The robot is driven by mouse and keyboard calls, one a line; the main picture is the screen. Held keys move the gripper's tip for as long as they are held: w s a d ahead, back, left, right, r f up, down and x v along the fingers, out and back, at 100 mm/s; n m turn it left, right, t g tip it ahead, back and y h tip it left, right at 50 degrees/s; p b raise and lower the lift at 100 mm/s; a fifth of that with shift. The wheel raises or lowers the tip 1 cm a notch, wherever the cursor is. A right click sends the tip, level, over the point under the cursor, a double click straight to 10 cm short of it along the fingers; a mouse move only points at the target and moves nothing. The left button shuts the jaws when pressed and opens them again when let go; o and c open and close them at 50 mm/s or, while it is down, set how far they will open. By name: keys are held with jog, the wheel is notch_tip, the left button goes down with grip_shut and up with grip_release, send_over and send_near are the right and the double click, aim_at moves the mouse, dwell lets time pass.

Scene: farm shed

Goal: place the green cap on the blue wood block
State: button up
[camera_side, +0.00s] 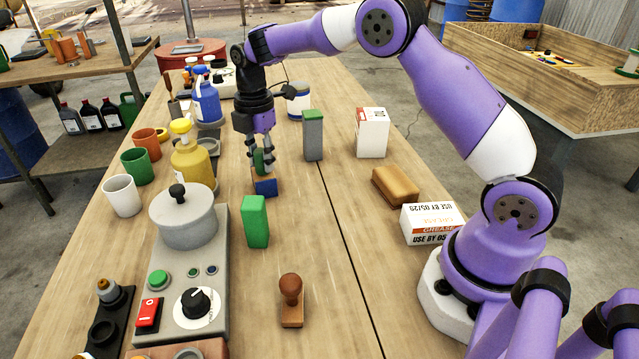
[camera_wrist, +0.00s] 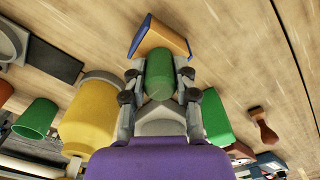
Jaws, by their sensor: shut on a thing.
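My gripper (camera_side: 262,158) points down over the table and is shut on the green cap (camera_side: 258,163). In the wrist view the cap (camera_wrist: 160,72) shows between the two fingers of my gripper (camera_wrist: 160,88). The blue wood block (camera_side: 265,188), with a tan top face, is on the table just below the cap. In the wrist view the block (camera_wrist: 160,40) is just beyond the cap, which hides part of its near edge. I cannot tell whether cap and block touch.
A green block (camera_side: 256,221) stands in front of the blue block. A yellow bottle (camera_side: 192,160) stands close on the left, with a grey pot (camera_side: 184,218) nearer the camera. A grey block with a green top (camera_side: 313,137) stands to the right. The table between is clear.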

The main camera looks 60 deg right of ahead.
aim_at(260, 150)
jog(key=shift+f, duration=0.15)
jog(key=o, duration=0.8)
jog(key=shift+o, duration=0.2)
jog(key=s+a+r+m+t, duration=0.1)
jog(key=s+r+m, duration=0.1)
jog(key=r, duration=0.6)
jog(key=s+r+m, duration=0.2)
jog(key=r, duration=0.6)
jog(key=s+a+f+m+t, duration=0.1)
jog(key=s+f+m+t, duration=0.1)
jog(key=s+m, duration=0.5)
jog(key=s+a+f+m+t, duration=0.1)
jog(key=s+f+m+t, duration=0.1)
jog(key=s+m, duration=0.5)
jog(key=shift+s+t, duration=0.3)
jog(key=shift+s, duration=1.55)
